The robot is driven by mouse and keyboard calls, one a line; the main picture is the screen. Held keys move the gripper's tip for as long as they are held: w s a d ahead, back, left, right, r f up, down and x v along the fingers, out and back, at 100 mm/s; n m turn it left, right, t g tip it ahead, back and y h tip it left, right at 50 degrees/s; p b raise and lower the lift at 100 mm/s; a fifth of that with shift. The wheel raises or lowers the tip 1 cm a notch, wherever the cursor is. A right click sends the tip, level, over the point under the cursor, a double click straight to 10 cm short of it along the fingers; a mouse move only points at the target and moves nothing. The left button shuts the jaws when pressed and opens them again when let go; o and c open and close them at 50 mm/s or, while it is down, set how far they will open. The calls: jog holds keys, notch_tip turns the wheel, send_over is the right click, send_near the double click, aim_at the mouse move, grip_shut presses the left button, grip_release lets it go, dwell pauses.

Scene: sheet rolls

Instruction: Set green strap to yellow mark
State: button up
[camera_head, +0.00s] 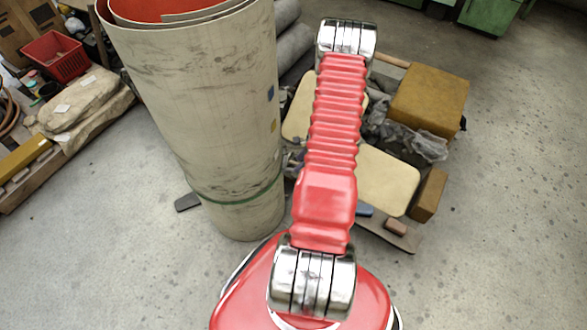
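A large off-white sheet roll (195,110) stands upright at the left of centre, its top leaning out toward the upper left of the picture. The green strap (240,199) runs around the roll near its foot. The yellow mark (275,126) is a small patch on the roll's right side, well above the strap. A blue mark (270,93) sits a little higher on the same side. My red arm crosses the picture just right of the roll. My gripper does not show, so its state and place are hidden.
Brown boxes (428,98), pale panels and clear plastic wrap lie on a pallet behind my arm, at the right. Grey rolls (295,45) lie behind the sheet roll. A red crate (57,57) and sacks (80,98) stand at the left. The floor at right is clear.

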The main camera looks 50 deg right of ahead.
aim_at(292, 170)
jog(key=shift+x, duration=3.25)
jog(key=shift+c, duration=0.6)
grip_shut()
jog(key=shift+a, duration=0.25)
jog(key=shift+s+d+r, duration=0.1)
jog(key=shift+d, duration=0.1)
